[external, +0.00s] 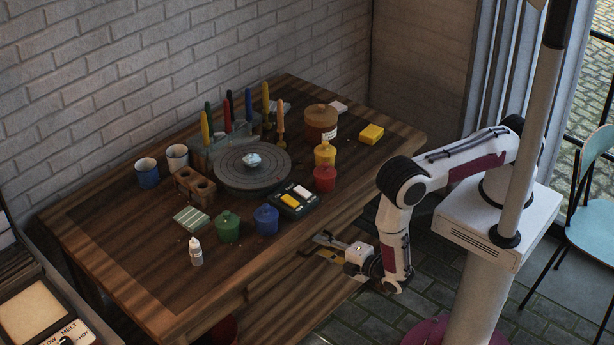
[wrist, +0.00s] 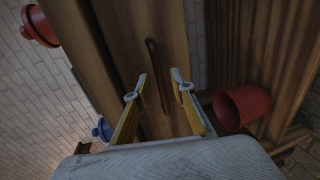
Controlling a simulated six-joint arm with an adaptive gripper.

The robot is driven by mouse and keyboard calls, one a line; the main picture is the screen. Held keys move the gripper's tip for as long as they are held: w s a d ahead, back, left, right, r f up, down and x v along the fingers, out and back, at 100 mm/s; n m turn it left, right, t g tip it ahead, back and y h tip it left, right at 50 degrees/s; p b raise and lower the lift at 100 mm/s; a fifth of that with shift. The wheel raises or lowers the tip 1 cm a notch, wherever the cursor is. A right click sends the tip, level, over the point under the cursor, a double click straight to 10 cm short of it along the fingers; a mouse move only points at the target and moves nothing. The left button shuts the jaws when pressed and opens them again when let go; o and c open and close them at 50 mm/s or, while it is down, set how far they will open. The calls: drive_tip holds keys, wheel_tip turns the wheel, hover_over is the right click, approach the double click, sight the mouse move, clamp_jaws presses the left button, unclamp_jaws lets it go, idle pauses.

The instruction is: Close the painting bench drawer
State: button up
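The painting bench (external: 110,260) is a dark wooden table with its front facing my arm. In the wrist view a wooden front panel of the bench drawer (wrist: 120,55) fills the middle, with a long dark handle (wrist: 156,75) on it. How far the drawer stands out I cannot tell. My gripper (external: 318,246) is at the bench front, below the top's edge. In the wrist view its two yellow fingers with grey tips (wrist: 157,80) are apart, one on each side of the handle's line, with nothing held. Whether the tips touch the panel is unclear.
On the bench top stand a red pot (external: 324,179), a blue pot (external: 266,220), a green pot (external: 228,227) and a round turntable (external: 252,168). A red bucket (wrist: 242,106) is below the bench, right of my fingers in the wrist view. A chair (external: 590,225) stands far right.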

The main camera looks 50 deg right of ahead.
drive_tip(key=shift+s, duration=0.1)
drive_tip(key=v, duration=1.1)
drive_tip(key=shift+s, duration=0.35)
drive_tip(key=shift+r, duration=0.1)
idle(0.4)
